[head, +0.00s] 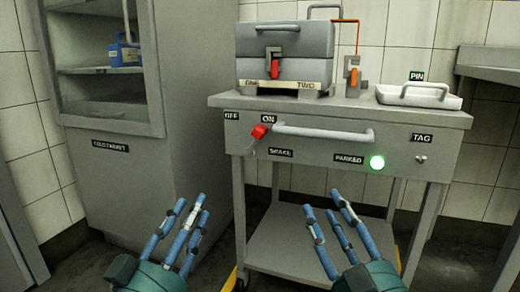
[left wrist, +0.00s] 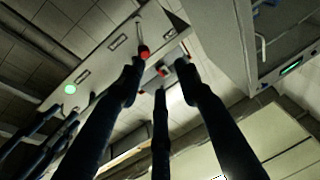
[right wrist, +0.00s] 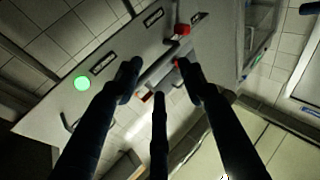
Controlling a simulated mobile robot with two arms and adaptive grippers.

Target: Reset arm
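My left gripper (head: 182,225) is at the lower left of the middle in the head view, its blue fingers spread and pointing up. Nothing is between them. Its dark fingers also show in the left wrist view (left wrist: 160,85), apart and empty. My right gripper (head: 335,220) is in front of the grey cart, with its fingers spread and empty. It also shows in the right wrist view (right wrist: 160,85) with its fingers apart. Neither gripper touches anything that I can see.
The grey cart (head: 462,140) has a front handle (head: 322,133), a red knob (head: 259,131) and a lit green light (head: 377,162). On it are a grey press-like box (head: 284,45) and a white tray (head: 418,97). A grey cabinet (head: 190,110) stands left, holding a blue container (head: 124,54).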

